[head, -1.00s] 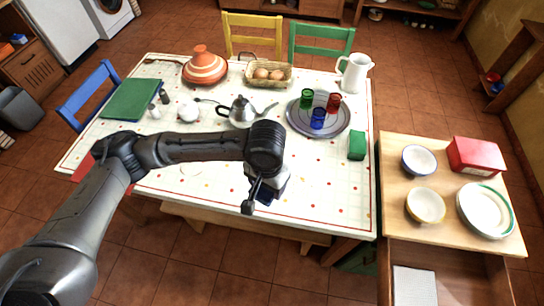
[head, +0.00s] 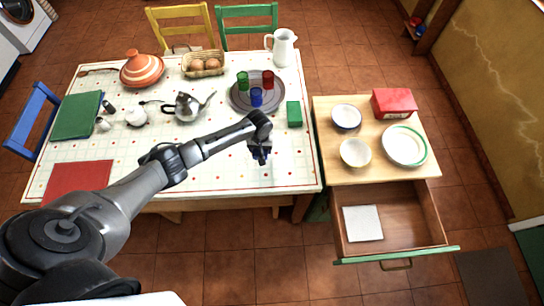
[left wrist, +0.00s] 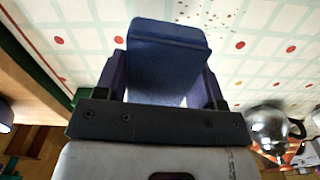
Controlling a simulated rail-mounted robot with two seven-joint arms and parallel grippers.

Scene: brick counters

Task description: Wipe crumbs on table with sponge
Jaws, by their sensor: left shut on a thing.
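My left gripper (head: 260,156) is above the right front part of the table (head: 215,172), its fingers pointing down. It is shut on a dark blue block, which looks like the sponge (left wrist: 166,60), between its fingers in the left wrist view. I cannot tell whether the block touches the cloth. Small brown crumbs (left wrist: 213,16) show on the patterned cloth at the top of the left wrist view, beyond the block. In the head view they are too small to tell from the printed dots. My right gripper is not in view.
A green block (head: 294,113) and a grey tray (head: 235,103) with several coloured glasses stand behind the gripper. A kettle (head: 187,107) is to the left. At right, a side counter (head: 330,165) holds bowls and plates above an open drawer (head: 400,226).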

